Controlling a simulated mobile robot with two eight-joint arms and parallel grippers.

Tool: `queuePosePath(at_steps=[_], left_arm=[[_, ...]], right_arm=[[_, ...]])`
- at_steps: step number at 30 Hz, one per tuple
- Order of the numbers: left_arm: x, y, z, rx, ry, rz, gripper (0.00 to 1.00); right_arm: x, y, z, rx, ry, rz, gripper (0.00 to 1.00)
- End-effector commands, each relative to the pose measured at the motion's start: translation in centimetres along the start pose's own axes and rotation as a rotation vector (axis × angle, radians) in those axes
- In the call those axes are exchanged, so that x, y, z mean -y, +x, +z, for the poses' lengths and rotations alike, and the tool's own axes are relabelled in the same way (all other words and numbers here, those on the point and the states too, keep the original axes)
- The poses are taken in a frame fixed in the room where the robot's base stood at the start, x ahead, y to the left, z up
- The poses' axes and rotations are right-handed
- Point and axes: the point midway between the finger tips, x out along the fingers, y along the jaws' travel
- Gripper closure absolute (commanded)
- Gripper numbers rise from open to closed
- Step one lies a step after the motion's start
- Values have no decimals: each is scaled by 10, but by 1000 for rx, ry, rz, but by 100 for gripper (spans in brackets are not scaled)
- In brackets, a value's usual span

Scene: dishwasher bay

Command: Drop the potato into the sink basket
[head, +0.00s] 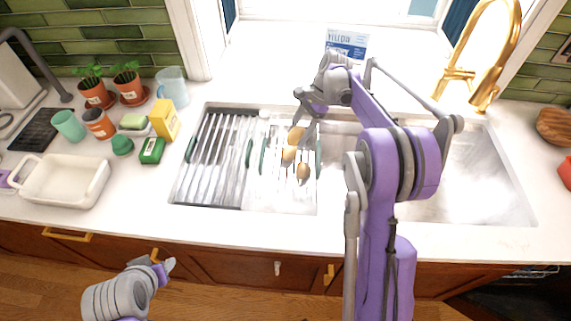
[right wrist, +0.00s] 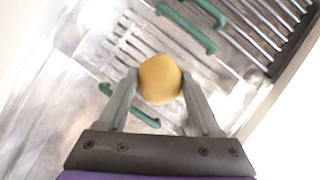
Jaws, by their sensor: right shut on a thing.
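A tan potato (right wrist: 160,79) is held between the two fingers of my right gripper (right wrist: 158,88), seen in the right wrist view. In the head view the right gripper (head: 304,128) hangs over the sink basket (head: 280,192), with the potato (head: 297,134) at its fingers. The basket is pale and slotted, with green handles (head: 318,160). Two more brown, potato-like shapes (head: 289,153) (head: 303,171) show below the gripper; the wrist view does not show them clearly. My left gripper (head: 168,266) is low at the left, away from the counter; its jaw opening is unclear.
A drying rack (head: 214,150) lies left of the basket. A yellow box (head: 165,119), a green sponge box (head: 152,150), cups, plants and a white dish (head: 62,180) crowd the left counter.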

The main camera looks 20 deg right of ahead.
Motion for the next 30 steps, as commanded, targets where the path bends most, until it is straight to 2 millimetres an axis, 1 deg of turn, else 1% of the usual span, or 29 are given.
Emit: queuePosePath(at_steps=[1, 12, 16, 23, 24, 29, 30], left_arm=[[0, 2, 4, 4, 0, 0, 50], [0, 16, 23, 23, 0, 0, 50], [0, 18, 26, 26, 0, 0, 50], [0, 17, 25, 25, 0, 0, 50], [0, 17, 25, 25, 0, 0, 50], [0, 17, 25, 25, 0, 0, 50], [0, 17, 25, 25, 0, 0, 50]], right_arm=[[-1, 6, -3, 1, 1, 2, 96], [-1, 43, -22, 0, 1, 2, 96], [0, 49, -25, 0, 0, 1, 96], [0, 49, -25, 0, 0, 0, 96], [0, 49, -25, 0, -1, 0, 32], [0, 49, -25, 0, 0, 0, 3], [0, 49, -25, 0, 0, 0, 0]])
